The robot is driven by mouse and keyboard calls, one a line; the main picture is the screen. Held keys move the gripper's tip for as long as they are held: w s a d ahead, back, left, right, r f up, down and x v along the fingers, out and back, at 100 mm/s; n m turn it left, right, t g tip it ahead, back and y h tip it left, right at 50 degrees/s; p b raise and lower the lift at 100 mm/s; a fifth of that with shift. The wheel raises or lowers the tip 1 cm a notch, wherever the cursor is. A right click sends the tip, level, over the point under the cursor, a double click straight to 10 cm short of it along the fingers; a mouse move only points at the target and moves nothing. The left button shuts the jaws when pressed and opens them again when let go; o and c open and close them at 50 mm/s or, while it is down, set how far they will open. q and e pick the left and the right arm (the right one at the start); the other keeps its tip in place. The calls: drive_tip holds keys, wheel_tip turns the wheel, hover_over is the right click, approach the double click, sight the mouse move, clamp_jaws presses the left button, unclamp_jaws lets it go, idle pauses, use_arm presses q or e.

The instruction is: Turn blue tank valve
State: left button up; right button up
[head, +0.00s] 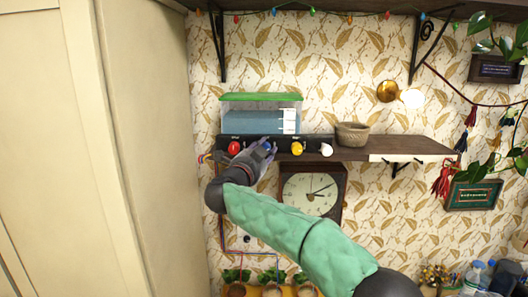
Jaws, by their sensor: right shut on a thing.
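A clear tank (250,119) with a green lid and blue contents stands on the wall shelf. A dark panel along the shelf front carries a red valve (234,148), a yellow valve (297,148) and a white valve (326,149). Between the red and yellow ones is the blue valve (267,143), mostly hidden by my right gripper (264,147). My right gripper is shut on the blue valve, its arm reaching up from the lower right. My left gripper is out of view.
A woven bowl (352,134) sits on the shelf (405,146) right of the tank. A square clock (311,194) hangs below, close behind my right arm. A tall cream cabinet (150,150) stands at the left. Potted plants (268,281) line the bottom.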

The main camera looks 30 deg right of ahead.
drive_tip(key=shift+s+d+r+m+g+y, duration=0.15)
drive_tip(key=shift+r+m+g, duration=0.15)
drive_tip(key=shift+m, duration=0.5)
drive_tip(key=shift+s+d+r+m+g+y, duration=0.1)
drive_tip(key=shift+r+m+g+y, duration=0.15)
drive_tip(key=shift+m, duration=0.55)
drive_tip(key=o, duration=1.1)
drive_tip(key=shift+f, duration=0.15)
drive_tip(key=shift+w+a+f, duration=0.1)
drive_tip(key=shift+f, duration=0.15)
